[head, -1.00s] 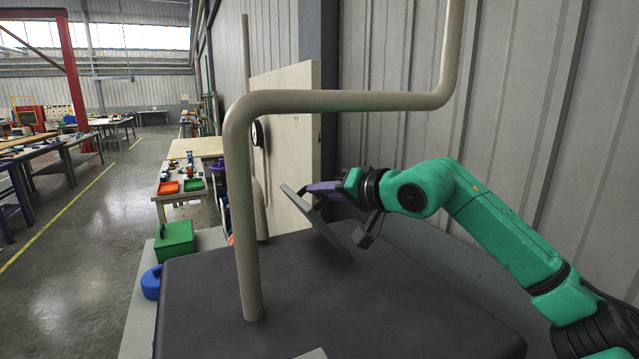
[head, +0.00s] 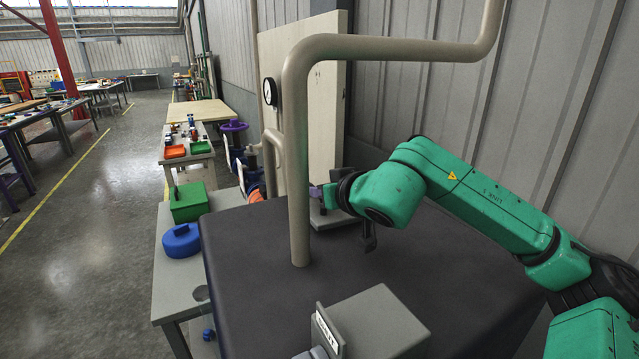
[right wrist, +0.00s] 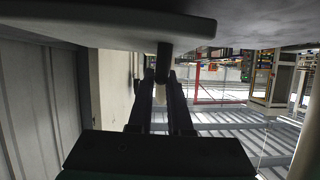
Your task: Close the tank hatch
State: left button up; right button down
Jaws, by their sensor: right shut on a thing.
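The tank (head: 265,235) is the dark box in the middle of the head view. Its grey hatch (head: 330,219) shows partly, low over the far side of the tank top, behind the pipe and my arm. It looks nearly flat; I cannot tell whether it touches the top all round. My right gripper (head: 321,196) is at the hatch, shut on its handle. In the right wrist view the hatch is a grey slab (right wrist: 110,24) across the top, with its dark handle (right wrist: 164,62) between my fingers (right wrist: 165,85). My left gripper is not in view.
A beige bent pipe (head: 298,150) rises from the tank top just left of my right gripper. A grey box (head: 375,325) stands at the near edge. A pale panel with a gauge (head: 270,92) and a ribbed wall stand behind. A green box (head: 188,203) sits at left.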

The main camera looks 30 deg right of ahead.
jog(key=shift+a+f+b, duration=0.2)
jog(key=shift+f+b, duration=0.1)
jog(key=shift+f, duration=0.5)
jog(key=shift+a+f, duration=0.1)
jog(key=shift+f, duration=0.1)
jog(key=c, duration=0.8)
grip_release()
jog(key=shift+c, duration=0.2)
jog(key=shift+r, duration=0.15)
